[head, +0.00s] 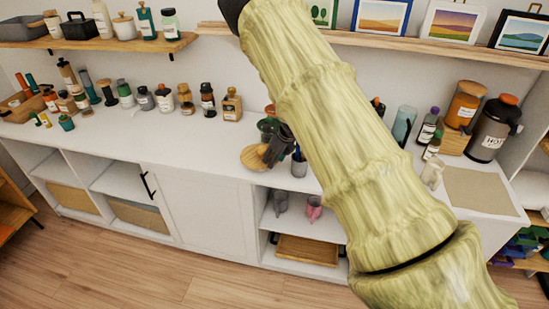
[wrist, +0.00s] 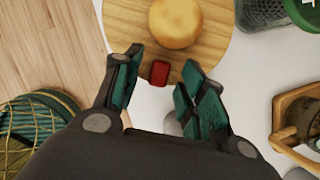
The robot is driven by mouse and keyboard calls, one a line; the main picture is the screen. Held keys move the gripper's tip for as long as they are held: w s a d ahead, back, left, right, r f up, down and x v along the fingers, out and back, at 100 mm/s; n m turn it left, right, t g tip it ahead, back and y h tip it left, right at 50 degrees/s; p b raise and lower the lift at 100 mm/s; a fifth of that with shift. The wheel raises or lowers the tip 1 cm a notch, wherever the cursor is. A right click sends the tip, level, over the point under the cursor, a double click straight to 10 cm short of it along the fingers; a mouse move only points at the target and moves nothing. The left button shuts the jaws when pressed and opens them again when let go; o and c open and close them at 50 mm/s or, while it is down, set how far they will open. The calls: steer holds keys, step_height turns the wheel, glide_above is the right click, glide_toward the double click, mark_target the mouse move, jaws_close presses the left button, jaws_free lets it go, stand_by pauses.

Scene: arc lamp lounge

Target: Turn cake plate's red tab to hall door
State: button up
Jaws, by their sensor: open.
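The cake plate (wrist: 125,25) is a round wooden board in the wrist view, with a round golden cake (wrist: 176,22) on it. Its red tab (wrist: 159,73) sticks out at the near rim, toward my gripper. My gripper (wrist: 163,62) is open, with one teal-padded finger on each side of the red tab and gaps on both sides. I cannot tell whether the fingers are at the tab's height. In the head view the plate (head: 254,158) lies at the counter's front edge, beside my dark gripper (head: 274,151). My arm hides part of that area. I cannot make out a hall door.
A dark mesh container (wrist: 262,12) and a green item (wrist: 303,12) stand right of the plate. A wooden caddy (wrist: 288,128) is farther right. A grey cup (head: 299,165) stands near my gripper. Bottles line the back of the white counter (head: 180,135), whose front left is clear.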

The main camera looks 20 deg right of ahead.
steer(key=v, duration=1.2)
